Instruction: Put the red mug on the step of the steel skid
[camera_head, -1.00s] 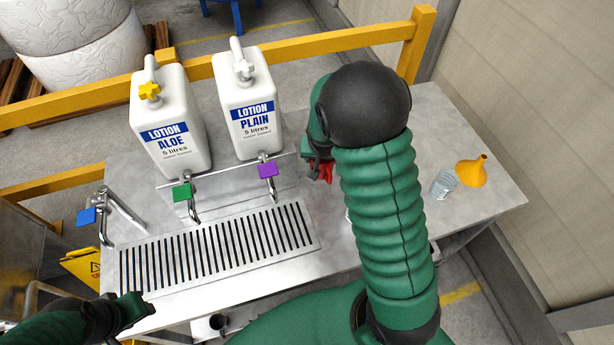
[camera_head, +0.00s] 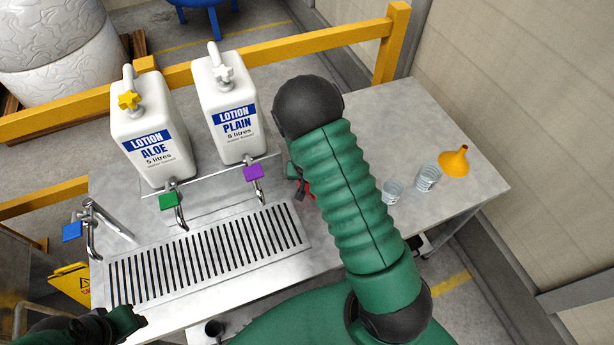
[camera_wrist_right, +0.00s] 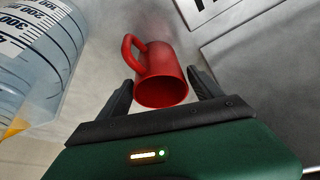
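The red mug (camera_wrist_right: 160,75) shows in the right wrist view, its handle at the upper left and its round rim toward me. My right gripper (camera_wrist_right: 163,90) is open, with a finger on each side of the mug's near end. I see no clear grip on it. In the head view only a red sliver of the mug (camera_head: 309,188) shows; my right arm hides the rest and most of the right gripper (camera_head: 298,180). The steel skid (camera_head: 217,207) with its slotted grate lies left of the mug. My left gripper (camera_head: 127,321) is low at the left, its fingers unclear.
Two white lotion bottles, aloe (camera_head: 150,135) and plain (camera_head: 228,110), stand behind the taps. Two clear measuring cups (camera_head: 428,177) (camera_head: 392,192) and an orange funnel (camera_head: 454,161) are on the right. The bench's back right (camera_head: 390,115) is clear. A yellow rail (camera_head: 270,48) runs behind.

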